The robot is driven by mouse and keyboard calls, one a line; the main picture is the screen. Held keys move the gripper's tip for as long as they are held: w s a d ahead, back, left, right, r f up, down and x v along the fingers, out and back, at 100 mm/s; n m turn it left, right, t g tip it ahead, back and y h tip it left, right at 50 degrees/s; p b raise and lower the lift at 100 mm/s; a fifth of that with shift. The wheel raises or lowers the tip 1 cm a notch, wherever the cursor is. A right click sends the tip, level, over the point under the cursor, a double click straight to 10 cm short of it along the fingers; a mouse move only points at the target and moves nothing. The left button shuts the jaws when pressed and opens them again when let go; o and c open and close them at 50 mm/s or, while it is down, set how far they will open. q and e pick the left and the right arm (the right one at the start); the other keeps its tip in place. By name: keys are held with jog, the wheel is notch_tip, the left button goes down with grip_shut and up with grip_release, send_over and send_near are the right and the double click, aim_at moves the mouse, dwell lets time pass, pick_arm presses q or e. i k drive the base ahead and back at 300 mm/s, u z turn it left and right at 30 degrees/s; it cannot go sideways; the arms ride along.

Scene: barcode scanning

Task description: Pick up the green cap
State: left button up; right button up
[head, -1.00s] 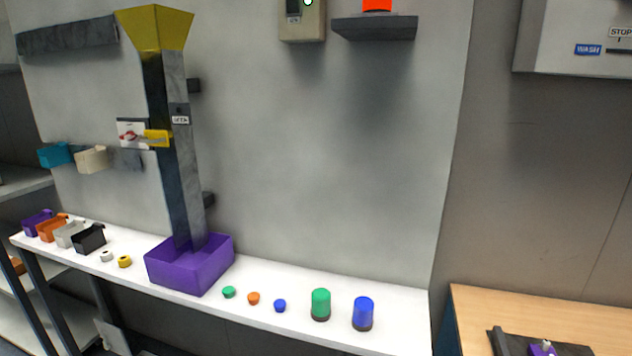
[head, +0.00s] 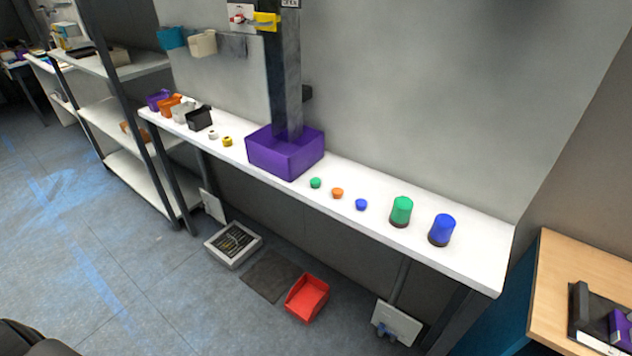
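The small green cap (head: 315,183) sits on the white wall shelf (head: 470,247), just right of the large purple bin (head: 287,155). An orange cap (head: 337,193) and a blue cap (head: 361,204) stand in a row to its right. A taller green cylinder (head: 401,211) and a blue cylinder (head: 442,229) with dark bases stand further right. Neither of my grippers shows in the head view. A dark rounded shape in the bottom left corner is too partial to identify.
White (head: 213,134) and yellow (head: 227,141) caps and several small bins stand left of the purple bin. A red bin (head: 307,297) and a grey crate (head: 233,244) are on the floor. A wooden table (head: 560,270) stands at right. The floor at left is clear.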

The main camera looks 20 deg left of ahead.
aim_at(315, 182)
jog(key=k, duration=1.35)
jog(key=z, duration=0.7)
jog(key=i, duration=2)
jog(key=u, duration=0.7)
